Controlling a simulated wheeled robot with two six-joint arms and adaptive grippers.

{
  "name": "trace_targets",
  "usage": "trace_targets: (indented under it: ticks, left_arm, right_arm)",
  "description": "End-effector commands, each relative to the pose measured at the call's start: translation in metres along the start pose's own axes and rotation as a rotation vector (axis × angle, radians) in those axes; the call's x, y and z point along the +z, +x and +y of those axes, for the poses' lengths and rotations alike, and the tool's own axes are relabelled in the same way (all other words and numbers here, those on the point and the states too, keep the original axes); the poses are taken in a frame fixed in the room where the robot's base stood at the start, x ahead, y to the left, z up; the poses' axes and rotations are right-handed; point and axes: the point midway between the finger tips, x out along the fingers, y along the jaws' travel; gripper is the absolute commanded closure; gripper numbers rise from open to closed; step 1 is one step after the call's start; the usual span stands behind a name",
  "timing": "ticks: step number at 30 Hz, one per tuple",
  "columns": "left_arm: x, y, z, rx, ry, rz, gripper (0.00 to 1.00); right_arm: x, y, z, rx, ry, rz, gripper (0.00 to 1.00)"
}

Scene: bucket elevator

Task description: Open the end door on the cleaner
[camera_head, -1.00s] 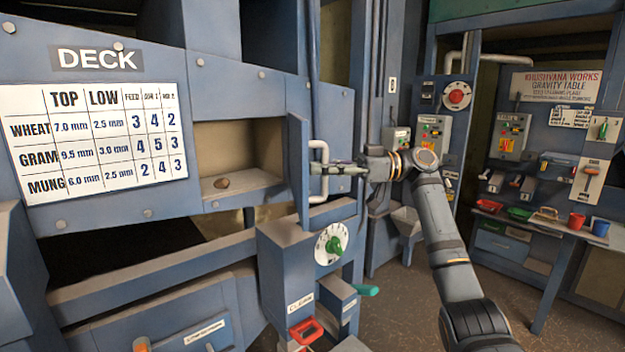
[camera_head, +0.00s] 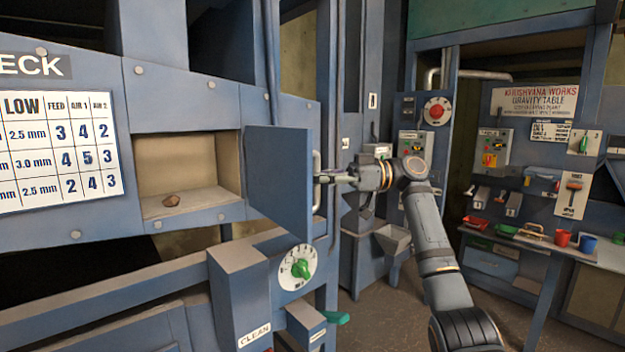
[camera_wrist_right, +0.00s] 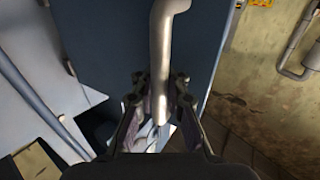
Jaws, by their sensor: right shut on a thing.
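The end door (camera_head: 279,180) is a blue panel standing swung out at the right edge of the cleaner's opening (camera_head: 180,170). A grey bar handle (camera_head: 317,185) is on its right side. My right gripper (camera_head: 322,178) is shut on this handle. In the right wrist view the handle (camera_wrist_right: 161,60) runs down between the two fingers (camera_wrist_right: 158,118), with the blue door face (camera_wrist_right: 115,40) behind it. A small brown lump (camera_head: 171,200) lies on the ledge inside the opening. My left gripper is not in view.
Below the door are a white dial with a green knob (camera_head: 300,268) and a box labelled CLEAN (camera_head: 247,290). A bench (camera_head: 550,250) with red and green trays and cups stands at the right. Open floor (camera_head: 390,310) lies between.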

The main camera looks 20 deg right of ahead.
Motion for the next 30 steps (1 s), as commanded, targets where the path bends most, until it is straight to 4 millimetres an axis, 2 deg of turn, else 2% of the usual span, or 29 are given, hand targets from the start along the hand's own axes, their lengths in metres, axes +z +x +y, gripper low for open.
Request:
trace_targets:
  ticks: [8,9,14,15,25,30]
  left_arm:
    - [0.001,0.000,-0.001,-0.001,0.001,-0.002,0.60]
    - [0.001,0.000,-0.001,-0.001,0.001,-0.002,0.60]
    - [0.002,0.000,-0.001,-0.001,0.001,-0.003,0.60]
    - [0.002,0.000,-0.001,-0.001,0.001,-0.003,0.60]
    - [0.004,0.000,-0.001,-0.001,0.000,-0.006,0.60]
    - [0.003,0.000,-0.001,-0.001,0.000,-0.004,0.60]
  right_arm:
    - [0.003,-0.001,0.000,-0.002,0.004,-0.006,1.00]
    - [0.003,-0.001,0.000,-0.002,0.004,-0.006,0.86]
    - [0.002,-0.001,0.000,-0.001,0.003,-0.004,0.64]
    - [0.002,0.000,0.000,-0.001,0.002,-0.003,0.63]
    - [0.001,-0.005,0.000,0.001,0.001,-0.001,0.63]
    - [0.001,-0.037,0.001,0.004,0.003,-0.001,0.63]
